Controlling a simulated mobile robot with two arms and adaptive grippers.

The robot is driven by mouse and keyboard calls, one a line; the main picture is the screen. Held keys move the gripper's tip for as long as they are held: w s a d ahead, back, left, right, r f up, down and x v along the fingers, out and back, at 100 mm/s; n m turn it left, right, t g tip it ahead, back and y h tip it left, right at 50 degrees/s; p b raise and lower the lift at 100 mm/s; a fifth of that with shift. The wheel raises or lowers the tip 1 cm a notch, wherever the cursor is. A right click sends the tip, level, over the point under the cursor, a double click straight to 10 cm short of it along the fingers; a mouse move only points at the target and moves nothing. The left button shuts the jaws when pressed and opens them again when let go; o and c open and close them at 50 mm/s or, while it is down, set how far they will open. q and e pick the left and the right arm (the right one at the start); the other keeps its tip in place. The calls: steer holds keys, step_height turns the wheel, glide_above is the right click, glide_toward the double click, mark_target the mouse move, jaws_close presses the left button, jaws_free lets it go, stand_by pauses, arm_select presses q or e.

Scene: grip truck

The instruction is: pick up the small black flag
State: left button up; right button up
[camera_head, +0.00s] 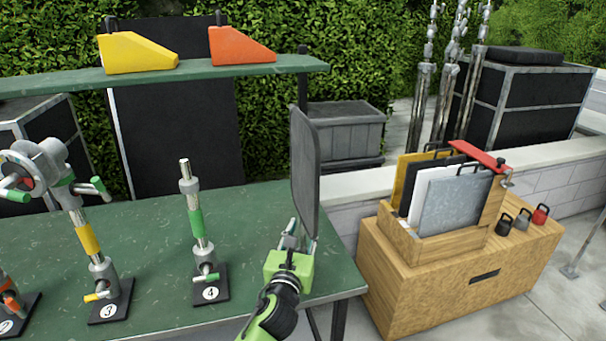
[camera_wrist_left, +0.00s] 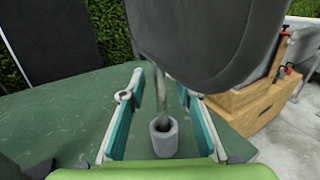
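The black flag (camera_head: 305,165) is a dark grey-black panel with rounded corners, standing upright at the right end of the green table. In the left wrist view, the flag (camera_wrist_left: 200,40) fills the upper middle. Its thin pole runs down to a grey round socket (camera_wrist_left: 163,140). My left gripper (camera_head: 297,238) is at the flag's lower end in the head view. In the left wrist view, my left gripper (camera_wrist_left: 162,100) is open, with one teal finger on each side of the pole and gaps visible between. My right gripper is not in view.
The green table (camera_head: 150,235) holds several metal stands, including the number 4 stand (camera_head: 198,235) left of my gripper. A green shelf (camera_head: 190,72) with yellow and orange wedges is above. A wooden cabinet (camera_head: 450,285) with panels and small weights stands to the right.

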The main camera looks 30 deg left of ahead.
arm_select(q)
steer(key=shift+w+a, duration=0.15)
steer(key=shift+w, duration=0.3)
steer(key=shift+s, duration=0.1)
steer(key=shift+c, duration=0.4)
jaws_close()
